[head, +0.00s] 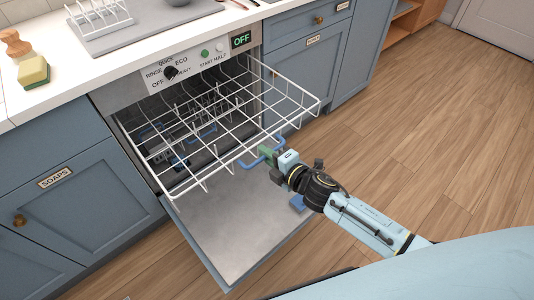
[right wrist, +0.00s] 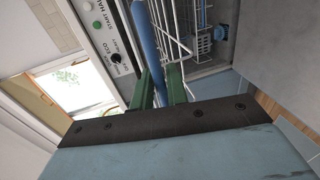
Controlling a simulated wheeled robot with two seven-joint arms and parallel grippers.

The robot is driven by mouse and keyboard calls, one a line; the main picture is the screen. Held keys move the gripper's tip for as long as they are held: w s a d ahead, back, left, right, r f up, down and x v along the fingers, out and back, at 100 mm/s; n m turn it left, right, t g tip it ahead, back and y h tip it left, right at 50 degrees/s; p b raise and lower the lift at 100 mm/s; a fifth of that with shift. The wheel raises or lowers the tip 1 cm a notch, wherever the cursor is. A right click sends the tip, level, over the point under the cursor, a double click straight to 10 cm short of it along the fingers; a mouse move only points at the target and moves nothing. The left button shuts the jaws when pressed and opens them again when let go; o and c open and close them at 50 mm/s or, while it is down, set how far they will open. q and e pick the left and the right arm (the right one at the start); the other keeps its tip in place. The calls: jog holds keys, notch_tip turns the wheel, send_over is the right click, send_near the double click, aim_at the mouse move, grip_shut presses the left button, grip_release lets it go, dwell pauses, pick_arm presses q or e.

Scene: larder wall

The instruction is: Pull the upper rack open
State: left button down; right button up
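The upper rack (head: 215,122) is a white wire basket, pulled well out of the dishwasher over the lowered door (head: 245,225). A blue handle (head: 250,165) sits on its front edge. My right gripper (head: 268,155) is at this handle, near the rack's front. In the right wrist view its green fingers (right wrist: 160,88) lie on both sides of the blue bar (right wrist: 147,40), with little gap, and look closed on it. The part of the bar between the fingertips is partly hidden. My left gripper is not in view.
The control panel (head: 200,62) is above the opening. Blue cabinets (head: 75,200) flank the dishwasher on both sides. A sponge (head: 33,71) and a dish rack (head: 98,18) stand on the white counter. The wooden floor (head: 440,120) to the right is clear.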

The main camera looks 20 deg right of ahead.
jog(key=shift+o, duration=0.9)
